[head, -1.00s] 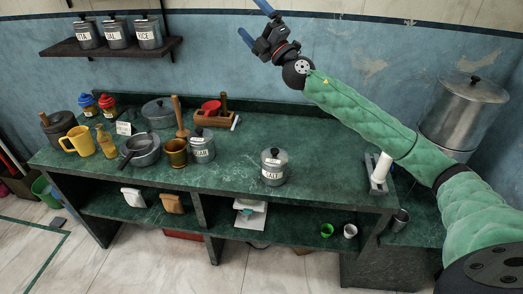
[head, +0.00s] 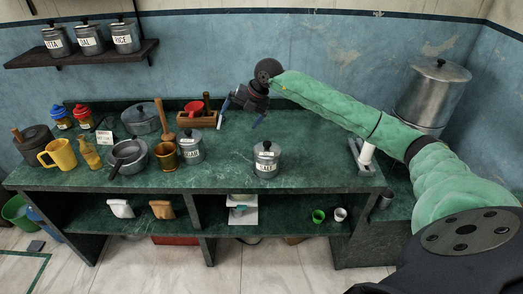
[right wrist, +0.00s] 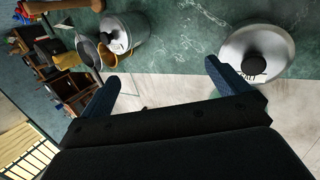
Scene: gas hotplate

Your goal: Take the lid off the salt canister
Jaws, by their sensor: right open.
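The salt canister (head: 266,168) is a grey metal pot with a white label, standing upright on the green counter. Its lid (head: 266,149) with a black knob sits on top. In the right wrist view the lid (right wrist: 243,50) shows from above, right of the fingers. My right gripper (head: 240,118) is open and empty, its blue fingers pointing down above the counter, behind and left of the canister and apart from it. It also shows in the right wrist view (right wrist: 161,72). My left gripper is not in view.
A similar sugar canister (head: 191,149) stands to the left, beside a brass mortar (head: 167,156) and a grey saucepan (head: 128,158). The counter (head: 320,160) right of the salt canister is clear.

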